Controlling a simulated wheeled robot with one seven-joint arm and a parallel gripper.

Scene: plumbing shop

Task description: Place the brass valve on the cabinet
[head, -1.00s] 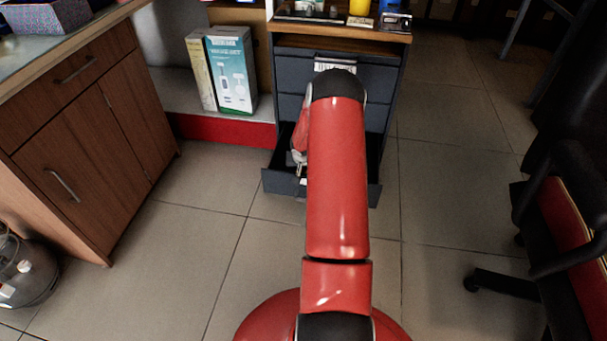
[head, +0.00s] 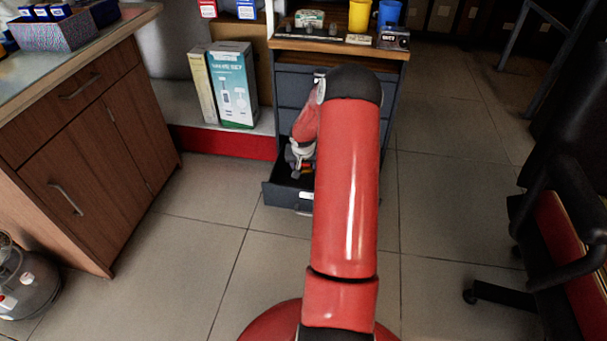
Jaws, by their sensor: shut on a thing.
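The cabinet (head: 289,85) is a dark grey drawer unit with a wooden top, upright at the back centre. Its bottom drawer (head: 286,197) is pulled open. My gripper (head: 301,168) is small in view at the left side of the cabinet front, over or inside the open drawer. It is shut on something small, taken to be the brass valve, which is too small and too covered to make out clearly. My red arm hides the right part of the drawer and much of the cabinet front.
The cabinet top holds a yellow cup (head: 360,15), a blue cup (head: 389,12), a dark box (head: 393,38) and several small items. A wooden counter (head: 90,130) stands left, a valve-set box (head: 233,85) behind, a black chair (head: 555,230) right. The floor between is clear.

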